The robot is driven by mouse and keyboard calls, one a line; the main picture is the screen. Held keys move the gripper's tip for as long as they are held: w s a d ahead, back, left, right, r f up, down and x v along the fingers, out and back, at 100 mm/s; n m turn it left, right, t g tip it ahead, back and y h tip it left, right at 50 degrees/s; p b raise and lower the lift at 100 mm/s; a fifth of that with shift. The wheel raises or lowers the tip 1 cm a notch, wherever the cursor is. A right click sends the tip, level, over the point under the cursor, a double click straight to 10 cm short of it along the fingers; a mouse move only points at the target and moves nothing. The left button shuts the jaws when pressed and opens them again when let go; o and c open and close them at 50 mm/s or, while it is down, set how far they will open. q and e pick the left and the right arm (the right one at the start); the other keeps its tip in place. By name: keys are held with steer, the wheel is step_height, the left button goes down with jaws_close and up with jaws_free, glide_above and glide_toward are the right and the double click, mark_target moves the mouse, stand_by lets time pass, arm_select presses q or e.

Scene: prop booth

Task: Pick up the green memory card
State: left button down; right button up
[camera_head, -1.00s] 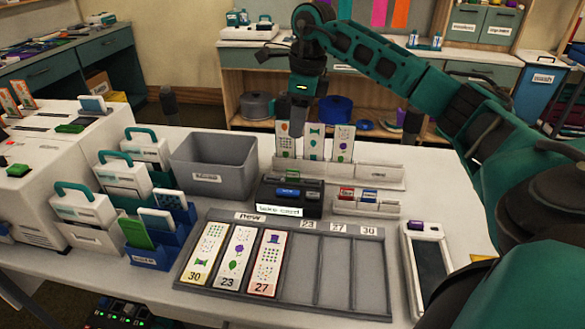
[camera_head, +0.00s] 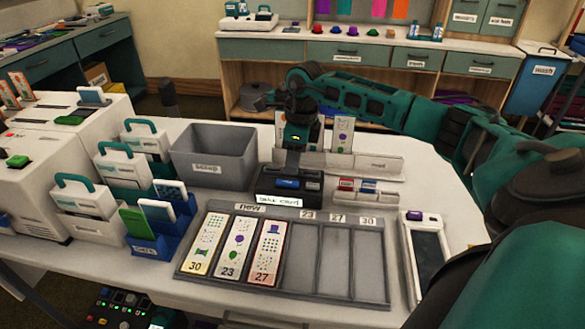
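My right gripper (camera_head: 293,163) points down over the back of the dark card holder (camera_head: 268,187) labelled "take card". A blue card (camera_head: 288,184) shows at the holder's front. The gripper covers part of the holder's rear, and I cannot make out a green memory card there. Its fingertips are too dark and small to tell open from shut. Other small green pieces lie on the white machines at left: one on the front machine (camera_head: 18,161) and one on the rear machine (camera_head: 70,120). My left gripper is not in view.
A grey bin (camera_head: 214,153) stands left of the holder. A grey tray (camera_head: 338,300) with three printed strips lies in front. A small rack (camera_head: 365,192) with red and blue cards is to the right. Upright printed strips (camera_head: 343,134) stand behind. A white device (camera_head: 426,255) lies at right.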

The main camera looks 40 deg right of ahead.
steer(key=shift+f, duration=0.3)
steer(key=shift+c, duration=0.5)
jaws_close()
steer(key=shift+r, duration=0.1)
steer(key=shift+r, duration=0.1)
step_height(320, 180, up, 20)
steer(key=shift+p, duration=0.4)
steer(key=shift+f, duration=0.25)
